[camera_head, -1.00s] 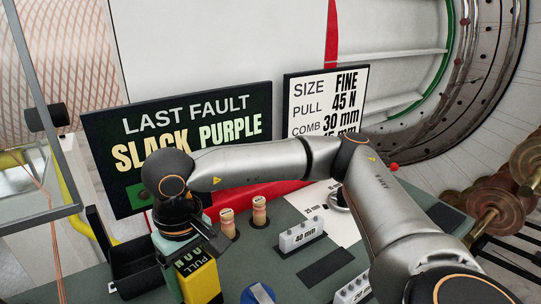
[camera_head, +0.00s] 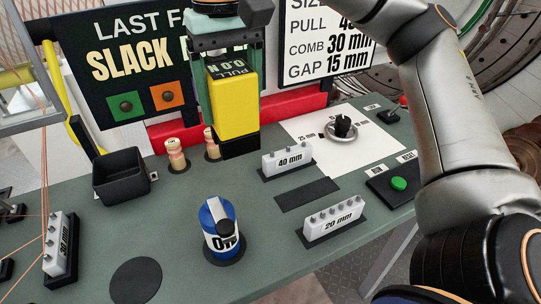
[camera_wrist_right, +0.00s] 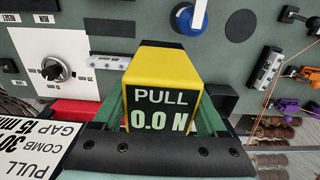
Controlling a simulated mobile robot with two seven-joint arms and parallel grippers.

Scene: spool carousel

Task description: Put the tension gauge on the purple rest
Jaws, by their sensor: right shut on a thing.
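The tension gauge (camera_head: 235,108) is a yellow block with a dark end and a display. In the right wrist view the gauge (camera_wrist_right: 165,82) reads "PULL 0.0 N". My right gripper (camera_head: 228,82) is shut on it, with a green finger on each side, in front of the fault sign. The gap between gauge and table cannot be judged. A small purple piece (camera_wrist_right: 290,107) shows at the right of the wrist view, beside orange pieces; whether it is the purple rest is unclear. No purple rest is clear in the head view. My left gripper is not in view.
Two tan pegs (camera_head: 177,154) stand beside the gauge, one partly hidden. A black bin (camera_head: 122,178), a blue canister (camera_head: 219,228) and white combs (camera_head: 288,160) stand on the green table (camera_head: 180,215). Orange threads run at the left. A round black pad (camera_head: 135,281) is bare.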

